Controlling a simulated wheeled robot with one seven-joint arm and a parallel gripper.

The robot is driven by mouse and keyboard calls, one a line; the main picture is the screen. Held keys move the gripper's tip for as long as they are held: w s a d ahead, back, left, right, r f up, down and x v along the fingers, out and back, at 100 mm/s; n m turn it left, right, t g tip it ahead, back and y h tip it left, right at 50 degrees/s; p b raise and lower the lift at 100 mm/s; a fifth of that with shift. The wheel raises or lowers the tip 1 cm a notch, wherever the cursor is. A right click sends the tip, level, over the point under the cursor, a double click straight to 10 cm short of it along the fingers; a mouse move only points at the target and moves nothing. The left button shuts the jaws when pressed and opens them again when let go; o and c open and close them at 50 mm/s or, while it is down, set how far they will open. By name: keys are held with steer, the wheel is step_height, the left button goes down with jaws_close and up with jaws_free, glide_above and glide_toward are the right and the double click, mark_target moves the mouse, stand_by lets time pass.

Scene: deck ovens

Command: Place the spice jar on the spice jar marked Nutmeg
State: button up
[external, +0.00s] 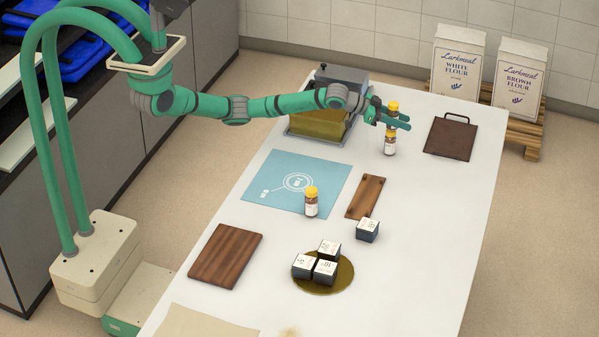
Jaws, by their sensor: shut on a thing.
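My gripper (399,120) is at the right end of my outstretched arm, shut on a spice jar with a yellow cap (393,106). The fingers hide most of the held jar's body. Directly below it, a second yellow-capped spice jar (389,147) stands upright on the white table. The held jar looks upright and lined up over this one; I cannot tell whether they touch. A third yellow-capped spice jar (311,204) stands on the blue mat (268,172). The jar labels are too small to read, so I cannot tell which is Nutmeg.
A metal box with a brass-coloured front (318,123) stands left of my gripper. A dark board with a handle (451,137) lies to the right. Wooden boards (226,257) and (366,197), a dark cube (367,230) and a round plate of cubes (343,284) are nearer the front.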

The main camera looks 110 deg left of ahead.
steer(key=shift+f, duration=0.4)
steer(key=o, duration=1.2)
steer(key=shift+f, duration=0.1)
steer(key=shift+o, duration=0.2)
steer(key=v, duration=1.2)
